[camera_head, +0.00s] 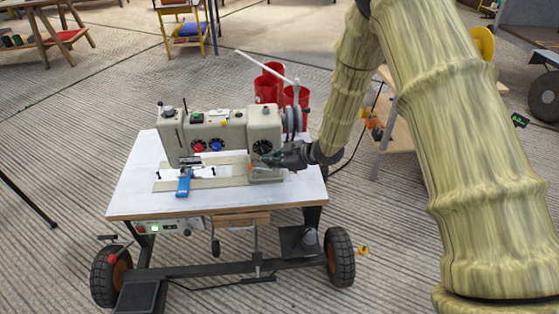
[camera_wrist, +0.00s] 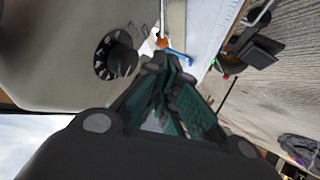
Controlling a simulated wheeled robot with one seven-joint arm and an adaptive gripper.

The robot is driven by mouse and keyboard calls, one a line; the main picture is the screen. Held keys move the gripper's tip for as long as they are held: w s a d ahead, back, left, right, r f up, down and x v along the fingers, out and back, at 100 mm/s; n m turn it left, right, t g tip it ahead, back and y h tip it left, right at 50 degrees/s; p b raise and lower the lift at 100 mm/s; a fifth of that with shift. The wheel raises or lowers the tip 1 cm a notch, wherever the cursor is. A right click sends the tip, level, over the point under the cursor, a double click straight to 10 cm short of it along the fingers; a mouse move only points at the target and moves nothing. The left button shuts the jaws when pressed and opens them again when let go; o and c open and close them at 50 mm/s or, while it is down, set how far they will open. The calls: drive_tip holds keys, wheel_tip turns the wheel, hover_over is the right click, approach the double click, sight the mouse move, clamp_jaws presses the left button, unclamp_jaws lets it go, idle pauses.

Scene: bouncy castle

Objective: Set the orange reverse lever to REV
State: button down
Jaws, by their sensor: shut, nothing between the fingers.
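The orange reverse lever (camera_head: 250,168) is a small orange spot on the right pillar of the beige sewing machine (camera_head: 230,130), just left of my gripper's tip. In the wrist view an orange piece (camera_wrist: 162,43) shows just beyond the fingertips. My gripper (camera_head: 267,160) reaches in from the right along the front of the pillar. Its dark fingers (camera_wrist: 158,65) are shut with nothing between them. I cannot tell whether they touch the lever. The lever's setting and any REV mark are not readable.
A black dial (camera_wrist: 117,55) on the pillar is close beside my fingers. Red containers (camera_head: 270,85) and thread spools (camera_head: 289,120) stand behind. The tabletop's front is clear.

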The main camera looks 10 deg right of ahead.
drive_tip(key=b+x, duration=0.1)
drive_tip(key=x, duration=0.6)
drive_tip(key=shift+w+a+f, duration=0.2)
drive_tip(key=shift+a+f, duration=0.05)
drive_tip(key=shift+a, duration=0.05)
